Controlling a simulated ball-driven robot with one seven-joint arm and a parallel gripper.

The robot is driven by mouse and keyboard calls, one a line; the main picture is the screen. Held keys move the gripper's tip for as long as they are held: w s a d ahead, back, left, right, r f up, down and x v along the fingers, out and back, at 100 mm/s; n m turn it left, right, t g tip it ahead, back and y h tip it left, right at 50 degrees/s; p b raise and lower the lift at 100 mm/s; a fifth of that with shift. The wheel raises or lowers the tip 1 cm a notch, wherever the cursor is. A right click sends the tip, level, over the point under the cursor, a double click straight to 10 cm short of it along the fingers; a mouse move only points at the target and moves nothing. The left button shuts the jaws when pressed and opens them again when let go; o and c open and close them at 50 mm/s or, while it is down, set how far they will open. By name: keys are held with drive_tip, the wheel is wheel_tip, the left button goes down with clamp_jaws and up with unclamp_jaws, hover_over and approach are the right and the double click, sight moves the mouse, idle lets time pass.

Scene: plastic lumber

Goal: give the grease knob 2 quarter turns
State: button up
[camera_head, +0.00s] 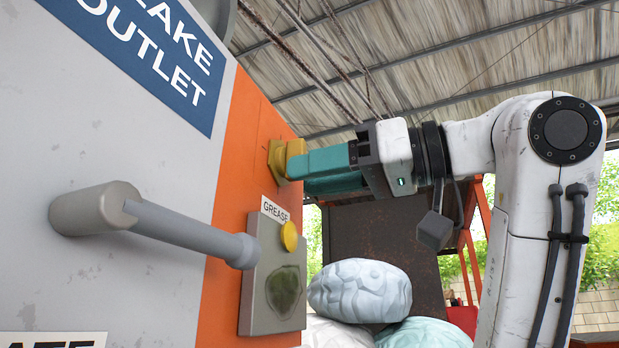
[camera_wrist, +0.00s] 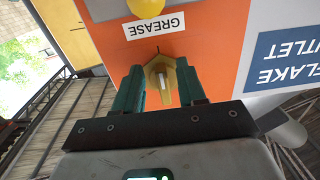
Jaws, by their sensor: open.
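The grease knob (camera_head: 277,160) is yellow and stands on an orange panel, above the GREASE label (camera_head: 274,210). In the wrist view the knob (camera_wrist: 172,86) lies between my two green fingers, with a white mark running along its middle. The label (camera_wrist: 155,25) appears upside down there. My gripper (camera_head: 298,163) is open, its fingertips reaching up to the knob from the right. In the wrist view the gripper (camera_wrist: 161,78) has one finger on each side of the knob, with orange panel showing in the gaps. The fingers partly hide the knob in the head view.
A grey plate below the label carries a round yellow button (camera_head: 289,236) and a dark green patch (camera_head: 285,290). A grey handle bar (camera_head: 190,232) juts from the grey panel at left. Wrapped bales (camera_head: 360,290) lie below my arm.

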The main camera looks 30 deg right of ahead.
drive_tip(key=b+v, duration=0.2)
drive_tip(key=v, duration=0.7)
drive_tip(key=shift+s, duration=0.15)
drive_tip(key=shift+d+f, duration=0.1)
